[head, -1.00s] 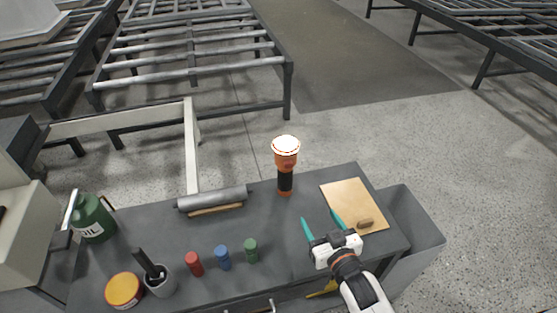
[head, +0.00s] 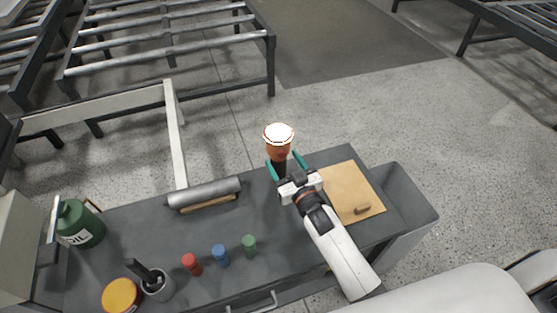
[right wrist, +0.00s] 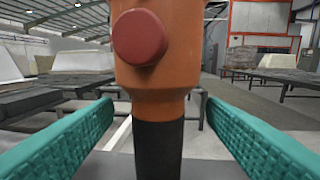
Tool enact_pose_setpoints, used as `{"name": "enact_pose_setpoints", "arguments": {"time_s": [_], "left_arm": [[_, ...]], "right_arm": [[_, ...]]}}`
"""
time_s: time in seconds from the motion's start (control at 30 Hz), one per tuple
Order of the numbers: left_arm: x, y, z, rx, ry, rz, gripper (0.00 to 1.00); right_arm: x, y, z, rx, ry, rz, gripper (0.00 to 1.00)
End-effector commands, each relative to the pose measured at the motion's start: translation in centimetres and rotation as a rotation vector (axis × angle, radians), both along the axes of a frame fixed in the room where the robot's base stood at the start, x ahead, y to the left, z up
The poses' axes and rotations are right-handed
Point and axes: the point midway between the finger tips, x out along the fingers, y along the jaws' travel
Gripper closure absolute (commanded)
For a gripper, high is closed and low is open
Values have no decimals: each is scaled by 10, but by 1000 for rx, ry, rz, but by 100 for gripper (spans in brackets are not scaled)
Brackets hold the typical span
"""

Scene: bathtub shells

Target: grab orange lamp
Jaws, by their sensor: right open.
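The orange lamp (head: 278,146) stands upright near the back edge of the dark worktop, with a bright lit top, an orange head and a black handle. In the right wrist view the lamp (right wrist: 152,85) fills the middle, with a red button on its orange body and the black handle below. My right gripper (head: 286,163) is open, its teal fingers on either side of the lamp. In the right wrist view the fingers (right wrist: 160,130) show a gap to the handle on both sides. The lamp's lower handle is partly hidden by the gripper in the head view. My left gripper is not seen.
A tan board (head: 350,185) with a small brown block lies right of my arm. A grey roller (head: 204,193) lies to the left. Red, blue and green (head: 249,243) cylinders stand in front. A green oil can (head: 80,224) is far left; a grey bin (head: 412,205) is at right.

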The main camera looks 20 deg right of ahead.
Motion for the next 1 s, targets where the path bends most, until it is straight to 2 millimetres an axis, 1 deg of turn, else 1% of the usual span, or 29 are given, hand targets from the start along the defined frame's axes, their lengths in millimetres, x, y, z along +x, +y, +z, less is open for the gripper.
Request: {"name": "enact_pose_setpoints", "arguments": {"time_s": [0.03,0.1,0.2,0.3,0.47,0.5,0.57,0.8,0.83,0.87,1.0], "left_arm": [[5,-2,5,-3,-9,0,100],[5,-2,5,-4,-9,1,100],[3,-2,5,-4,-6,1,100],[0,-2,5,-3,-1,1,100],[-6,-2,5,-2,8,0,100],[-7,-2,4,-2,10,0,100],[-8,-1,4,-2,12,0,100],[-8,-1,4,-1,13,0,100],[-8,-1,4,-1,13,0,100],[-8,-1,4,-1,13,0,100],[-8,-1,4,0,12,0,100]], "right_arm": [[10,3,5,2,-2,0,34],[19,4,3,1,-1,0,34],[29,6,3,0,-1,0,34],[32,6,2,0,0,0,34],[32,6,2,0,0,0,34],[31,6,2,0,0,0,38],[31,6,2,0,0,0,47],[31,6,2,0,-1,0,86],[31,6,3,0,-2,0,86],[31,6,3,0,-3,0,90],[31,6,3,0,-3,0,90]]}}
